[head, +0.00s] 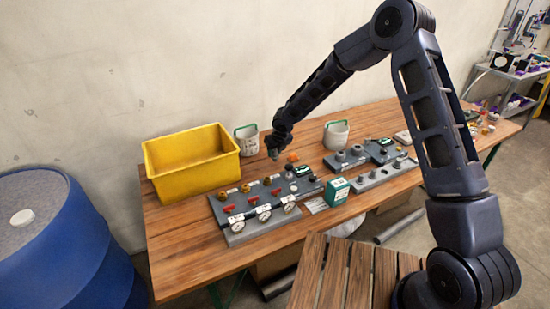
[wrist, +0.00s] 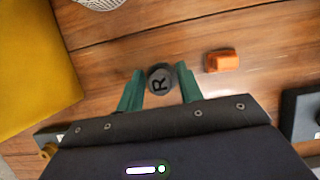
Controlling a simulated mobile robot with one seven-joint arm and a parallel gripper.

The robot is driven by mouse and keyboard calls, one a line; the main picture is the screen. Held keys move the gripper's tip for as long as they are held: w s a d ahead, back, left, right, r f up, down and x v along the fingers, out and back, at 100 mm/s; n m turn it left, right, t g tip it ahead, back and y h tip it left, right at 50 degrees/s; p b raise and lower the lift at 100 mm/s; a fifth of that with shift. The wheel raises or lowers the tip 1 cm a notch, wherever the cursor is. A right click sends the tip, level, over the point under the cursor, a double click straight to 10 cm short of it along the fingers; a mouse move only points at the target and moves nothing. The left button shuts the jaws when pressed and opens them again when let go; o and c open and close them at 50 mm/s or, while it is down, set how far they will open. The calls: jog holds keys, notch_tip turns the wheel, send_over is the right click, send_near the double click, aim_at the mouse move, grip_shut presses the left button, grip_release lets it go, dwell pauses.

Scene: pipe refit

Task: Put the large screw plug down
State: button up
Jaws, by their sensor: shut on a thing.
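The large screw plug, a dark grey round piece with a black R on its top, shows in the wrist view (wrist: 160,80). My gripper (wrist: 160,71) is shut on it, with one green finger on each side. Wooden tabletop shows around the plug; how high it is above the wood I cannot tell. In the head view my gripper (head: 273,151) points down over the table (head: 185,240), behind the panel of valves and gauges. The plug is too small there to make out clearly.
A yellow bin (head: 190,163) stands left of my gripper, and a small orange piece (wrist: 222,61) lies to its right. The valve panel (head: 220,207), a green box (head: 336,191) and grey fixtures (head: 345,160) fill the table's middle.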

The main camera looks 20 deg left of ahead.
aim_at(275, 156)
jog(key=shift+f, duration=1.8)
jog(key=o, duration=1)
jog(key=shift+f, duration=0.1)
jog(key=shift+c, duration=0.2)
jog(key=v, duration=1.2)
